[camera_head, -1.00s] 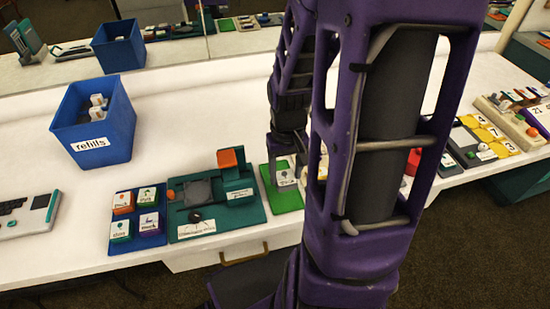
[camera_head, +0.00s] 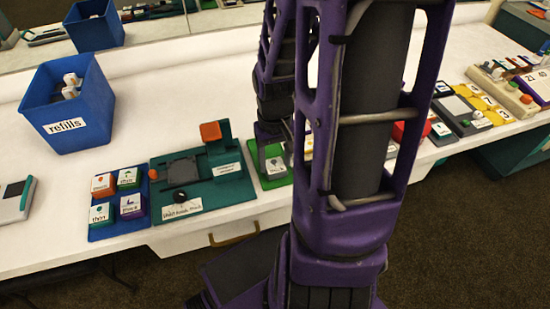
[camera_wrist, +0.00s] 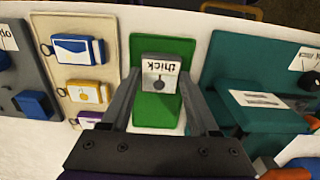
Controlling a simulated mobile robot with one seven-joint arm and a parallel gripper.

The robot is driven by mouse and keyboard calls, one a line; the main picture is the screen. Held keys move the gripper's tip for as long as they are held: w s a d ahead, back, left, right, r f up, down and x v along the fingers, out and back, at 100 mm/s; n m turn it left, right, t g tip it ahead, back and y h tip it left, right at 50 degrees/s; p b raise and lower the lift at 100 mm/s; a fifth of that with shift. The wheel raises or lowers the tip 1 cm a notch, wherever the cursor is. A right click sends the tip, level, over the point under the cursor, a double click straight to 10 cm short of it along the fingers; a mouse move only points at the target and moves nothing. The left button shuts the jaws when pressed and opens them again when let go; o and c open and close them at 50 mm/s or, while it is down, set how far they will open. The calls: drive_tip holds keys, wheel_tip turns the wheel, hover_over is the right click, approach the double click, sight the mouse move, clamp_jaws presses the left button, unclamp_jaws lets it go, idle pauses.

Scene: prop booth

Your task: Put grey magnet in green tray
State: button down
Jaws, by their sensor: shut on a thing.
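The grey magnet (camera_wrist: 160,78) is a small block with a white top label reading "thick" and a dark round mark. My gripper (camera_wrist: 160,80) is shut on it, one finger on each side. The magnet is over the green tray (camera_wrist: 155,110), whose green surface shows around it in the wrist view. I cannot tell whether the magnet touches the tray. In the head view the magnet (camera_head: 274,165) shows at the green tray (camera_head: 272,181), with my gripper (camera_head: 272,137) just above. My arm hides the area right of the tray.
A teal press board (camera_head: 215,190) stands left of the tray in the head view. Further left are a blue board of labelled blocks (camera_head: 118,205) and a blue "refills" bin (camera_head: 66,110). A beige board (camera_wrist: 75,73) with labelled blocks is beside the tray in the wrist view.

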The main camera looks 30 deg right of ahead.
drive_tip(key=shift+c, duration=0.3)
unclamp_jaws()
wheel_tip(320, 180, up, 12)
drive_tip(key=p, duration=0.3)
drive_tip(key=shift+p, duration=0.35)
